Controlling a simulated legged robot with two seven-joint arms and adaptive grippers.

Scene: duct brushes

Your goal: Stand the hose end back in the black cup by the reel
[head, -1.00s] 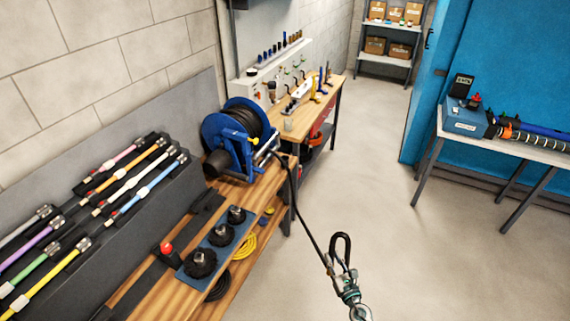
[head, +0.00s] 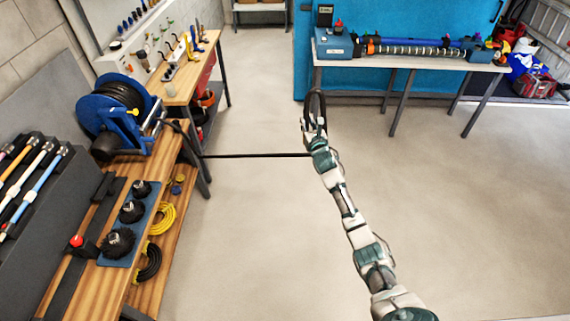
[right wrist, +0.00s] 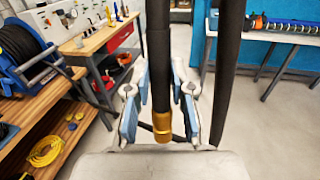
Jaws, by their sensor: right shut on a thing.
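The black hose runs from the blue reel (head: 118,112) across open floor to my right gripper (head: 316,132). In the right wrist view the gripper (right wrist: 160,108) is shut on the hose (right wrist: 158,60), just above its brass end (right wrist: 162,127), which points down. The hose loops up over the gripper, and a second length (right wrist: 228,70) passes beside the right finger. A dark cylinder (head: 104,148) stands at the front of the reel. It may be the black cup, but I cannot tell it from a reel part. My left gripper is out of view.
A wooden bench (head: 178,165) carries the reel and a blue mat (head: 128,243) with round black brushes. A rack of coloured rods (head: 30,190) stands at left. A table (head: 408,62) with a blue device stands at the back right. The floor between is clear.

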